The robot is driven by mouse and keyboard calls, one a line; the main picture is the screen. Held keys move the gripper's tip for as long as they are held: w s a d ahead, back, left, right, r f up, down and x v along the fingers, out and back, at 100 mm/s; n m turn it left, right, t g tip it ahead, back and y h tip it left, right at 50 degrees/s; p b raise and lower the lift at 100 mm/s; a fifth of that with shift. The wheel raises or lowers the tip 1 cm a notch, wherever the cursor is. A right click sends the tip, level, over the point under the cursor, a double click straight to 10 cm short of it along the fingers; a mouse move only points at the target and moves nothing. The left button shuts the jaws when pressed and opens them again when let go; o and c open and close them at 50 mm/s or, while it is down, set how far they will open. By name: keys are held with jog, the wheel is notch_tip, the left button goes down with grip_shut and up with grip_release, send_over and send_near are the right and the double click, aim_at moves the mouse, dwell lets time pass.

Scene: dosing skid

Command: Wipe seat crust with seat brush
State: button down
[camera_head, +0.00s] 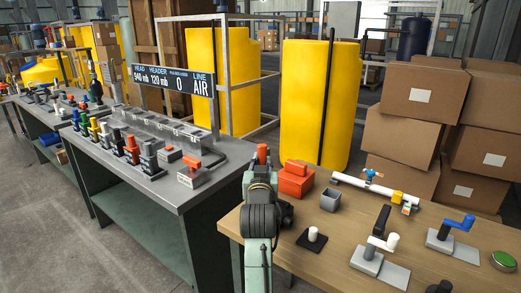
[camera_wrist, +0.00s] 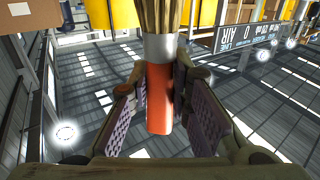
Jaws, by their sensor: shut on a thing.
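My gripper (camera_wrist: 160,105) is shut on the seat brush (camera_wrist: 159,90) in the wrist view. The brush has an orange-red handle between the finger pads, a silver collar and tan bristles at the top of the picture. In the camera_head view my gripper is partly hidden by my own dark wrist, at the left end of the wooden table (camera_head: 330,235). An orange tip, likely the brush handle (camera_head: 262,153), shows above it. I cannot make out the seat crust in either view.
An orange-red box (camera_head: 296,180), a grey open cup (camera_head: 330,200), a white pipe with valves (camera_head: 375,187) and lever fixtures (camera_head: 380,252) stand on the wooden table. A grey bench (camera_head: 180,190) with a sign (camera_head: 173,79) and several coloured-handled parts lies left. Stacked cartons (camera_head: 410,130) stand behind.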

aim_at(262, 155)
jog(key=shift+r+p, duration=0.95)
jog(key=shift+r, duration=0.6)
jog(key=shift+f, duration=0.1)
